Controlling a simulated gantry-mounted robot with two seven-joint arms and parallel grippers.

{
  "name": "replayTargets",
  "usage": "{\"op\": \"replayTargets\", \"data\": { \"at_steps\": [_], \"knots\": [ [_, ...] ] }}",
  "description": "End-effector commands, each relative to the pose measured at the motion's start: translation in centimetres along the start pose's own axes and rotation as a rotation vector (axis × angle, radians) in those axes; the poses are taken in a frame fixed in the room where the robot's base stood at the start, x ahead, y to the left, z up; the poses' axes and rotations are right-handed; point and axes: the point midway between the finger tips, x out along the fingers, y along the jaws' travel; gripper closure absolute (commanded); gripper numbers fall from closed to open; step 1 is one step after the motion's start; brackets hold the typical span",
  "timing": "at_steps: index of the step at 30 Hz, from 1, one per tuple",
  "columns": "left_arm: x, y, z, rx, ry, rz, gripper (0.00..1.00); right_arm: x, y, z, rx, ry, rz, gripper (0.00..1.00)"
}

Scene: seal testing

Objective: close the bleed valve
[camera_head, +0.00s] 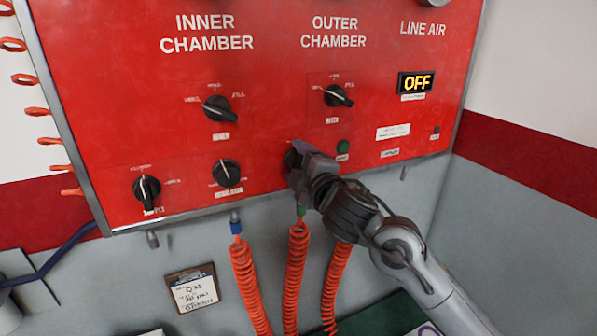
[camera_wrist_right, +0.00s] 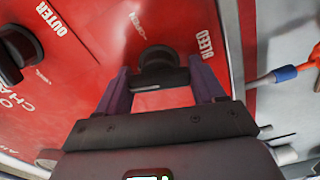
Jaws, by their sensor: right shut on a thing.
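The bleed valve is a black rotary knob (camera_wrist_right: 158,62) on the red panel (camera_head: 270,110), beside a white BLEED label (camera_wrist_right: 206,47) in the right wrist view. My right gripper (camera_head: 299,162) is at the panel's lower edge in the head view and covers most of this knob. In the right wrist view, its two purple-grey fingers (camera_wrist_right: 163,88) stand on either side of the knob's handle, shut on it. The knob's pointer and exact setting are hidden. My left gripper is not in view.
Other black knobs sit nearby: one lower (camera_head: 227,172), one at far left (camera_head: 147,188), and two above (camera_head: 218,108) (camera_head: 338,95). A green button (camera_head: 343,146) is right of the gripper. Orange coiled hoses (camera_head: 247,275) hang below. The LINE AIR display (camera_head: 416,83) reads OFF.

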Motion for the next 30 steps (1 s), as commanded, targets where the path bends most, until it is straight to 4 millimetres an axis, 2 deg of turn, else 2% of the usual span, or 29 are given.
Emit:
{"op": "replayTargets", "data": {
  "at_steps": [3, 12, 30],
  "knots": [
    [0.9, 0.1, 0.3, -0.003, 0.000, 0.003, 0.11, 0.0, -0.2, 0.1, -0.087, 0.000, 0.002, 0.62],
    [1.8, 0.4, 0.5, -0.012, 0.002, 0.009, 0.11, 0.0, -0.1, 0.0, -0.234, 0.000, 0.001, 0.62],
    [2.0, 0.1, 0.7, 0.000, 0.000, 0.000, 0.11, 0.0, -0.1, 0.0, -0.281, 0.000, 0.000, 0.62]
  ]
}}
